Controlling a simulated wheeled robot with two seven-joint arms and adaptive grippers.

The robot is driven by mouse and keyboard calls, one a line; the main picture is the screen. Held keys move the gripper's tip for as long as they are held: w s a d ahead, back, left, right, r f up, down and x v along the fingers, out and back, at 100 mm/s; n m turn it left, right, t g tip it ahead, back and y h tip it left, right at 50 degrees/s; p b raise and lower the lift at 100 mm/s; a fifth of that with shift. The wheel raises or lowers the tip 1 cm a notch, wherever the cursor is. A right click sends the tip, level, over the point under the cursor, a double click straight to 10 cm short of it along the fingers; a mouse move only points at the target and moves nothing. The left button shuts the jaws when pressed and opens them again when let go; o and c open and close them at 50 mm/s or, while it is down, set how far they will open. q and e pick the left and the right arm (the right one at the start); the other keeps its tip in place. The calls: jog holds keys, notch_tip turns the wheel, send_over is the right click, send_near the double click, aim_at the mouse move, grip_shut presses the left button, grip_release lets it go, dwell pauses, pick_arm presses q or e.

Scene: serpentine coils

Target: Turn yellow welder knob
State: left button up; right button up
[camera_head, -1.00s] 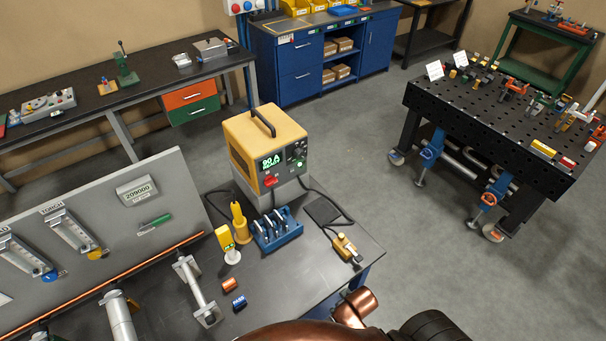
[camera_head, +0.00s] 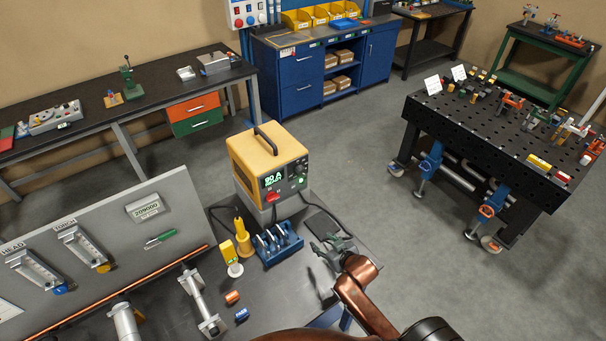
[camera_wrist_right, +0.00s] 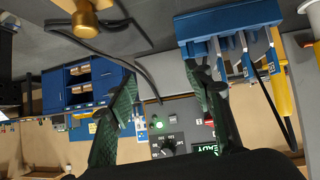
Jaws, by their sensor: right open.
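The yellow welder (camera_head: 262,165) stands upright on a grey block on the near workbench, with a lit green "90 A READY" display. Dark knobs (camera_head: 299,169) sit on the right of its front panel. In the right wrist view, which looks upside down, the panel knob (camera_wrist_right: 168,147) shows low between the fingers, partly hidden by the gripper. My right gripper (camera_head: 330,249) is in front of the welder, to its lower right, open and apart from it. Its green fingers (camera_wrist_right: 164,82) are spread with nothing between them. My left gripper is not in view.
A blue rack (camera_head: 277,244) of tools and a yellow torch (camera_head: 243,238) stand in front of the welder. A dark cable runs from the welder's right side across the bench. A grey panel (camera_head: 120,235) rises at left.

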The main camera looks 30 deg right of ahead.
jog(key=w+d+r+t, duration=0.35)
jog(key=w+r, duration=0.25)
jog(key=w, duration=0.3)
jog(key=t+y, duration=0.2)
jog(key=t, duration=0.2)
send_near(302, 173)
jog(key=w, duration=0.2)
jog(key=shift+n+g, duration=0.25)
jog(key=shift+n, duration=0.05)
jog(key=w+p, duration=0.1)
jog(key=w, duration=0.2)
jog(key=w+p, duration=0.1)
jog(key=w, duration=0.2)
jog(key=shift+w+a+r, duration=0.15)
jog(key=shift+w+a, duration=0.1)
jog(key=shift+w, duration=0.55)
jog(key=c, duration=1.2)
